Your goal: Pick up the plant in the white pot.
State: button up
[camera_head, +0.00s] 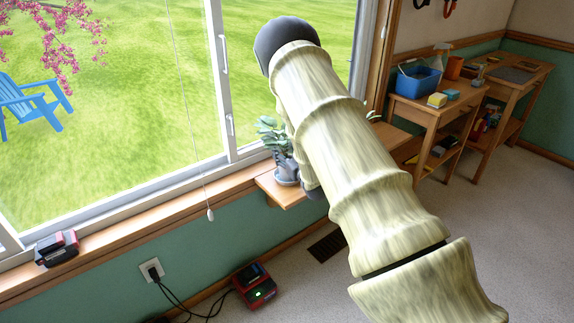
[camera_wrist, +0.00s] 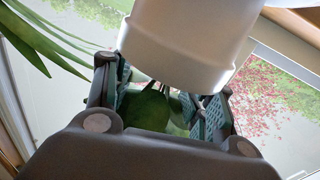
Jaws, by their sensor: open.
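In the wrist view a smooth white pot (camera_wrist: 190,48) fills the top middle, at the far end of my gripper (camera_wrist: 163,78). The gripper's two padded fingers are spread apart. Broad green leaves (camera_wrist: 148,110) show between them, below the pot in the picture. I cannot tell whether a finger touches the pot. In the head view a broad-leaved plant (camera_head: 272,133) stands in a greyish pot (camera_head: 287,172) on a small wooden shelf (camera_head: 279,194) by the window. My arm hides the gripper and part of the shelf there.
Long narrow leaves (camera_wrist: 42,40) spread at the wrist view's upper left. The window frame (camera_head: 221,80) stands close behind the shelf. A blind cord (camera_head: 188,100) hangs to the left. A workbench with a blue bin (camera_head: 417,81) stands to the right. Carpet (camera_head: 490,220) is clear at right.

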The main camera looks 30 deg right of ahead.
grip_shut()
jog(key=shift+r, duration=0.15)
